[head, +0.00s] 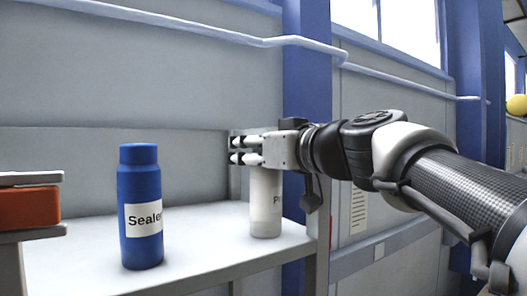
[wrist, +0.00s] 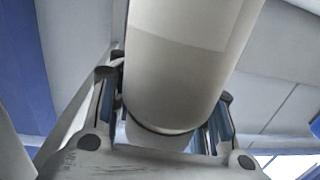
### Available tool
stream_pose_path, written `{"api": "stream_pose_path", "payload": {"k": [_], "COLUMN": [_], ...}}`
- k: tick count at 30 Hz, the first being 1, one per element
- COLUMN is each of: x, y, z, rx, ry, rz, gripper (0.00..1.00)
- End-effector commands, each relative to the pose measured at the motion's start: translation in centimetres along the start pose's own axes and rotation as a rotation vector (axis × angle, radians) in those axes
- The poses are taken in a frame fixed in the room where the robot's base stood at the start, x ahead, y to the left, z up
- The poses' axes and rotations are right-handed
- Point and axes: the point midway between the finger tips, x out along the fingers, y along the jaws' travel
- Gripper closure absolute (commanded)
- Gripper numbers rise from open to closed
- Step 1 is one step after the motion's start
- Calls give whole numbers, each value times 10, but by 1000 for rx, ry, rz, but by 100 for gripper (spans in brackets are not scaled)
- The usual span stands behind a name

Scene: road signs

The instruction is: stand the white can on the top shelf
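The white can (head: 265,208), with a partly hidden label, is upright at the right end of the white shelf (head: 200,232). Its base appears to meet the shelf board; a very small gap cannot be ruled out. My gripper (head: 243,149) reaches in from the right and is around the upper part of the can, hiding its top. In the wrist view the can (wrist: 185,60) fills the space between the two fingers, with a finger against each side, so the gripper looks shut on it.
A blue bottle labelled "Sealer" (head: 140,205) stands on the shelf left of the can, with free board between them. An orange-red object (head: 28,208) is at the far left. A blue post (head: 307,70) rises behind my gripper.

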Motion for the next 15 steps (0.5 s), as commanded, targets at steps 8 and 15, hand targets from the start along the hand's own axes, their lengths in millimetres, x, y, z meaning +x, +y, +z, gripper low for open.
{"api": "stream_pose_path", "payload": {"k": [8, 15], "x": [0, 1], "y": [0, 0], "z": [1, 2], "rx": [0, 1], "ry": [-1, -4], "rz": [0, 0], "gripper": [43, 43]}}
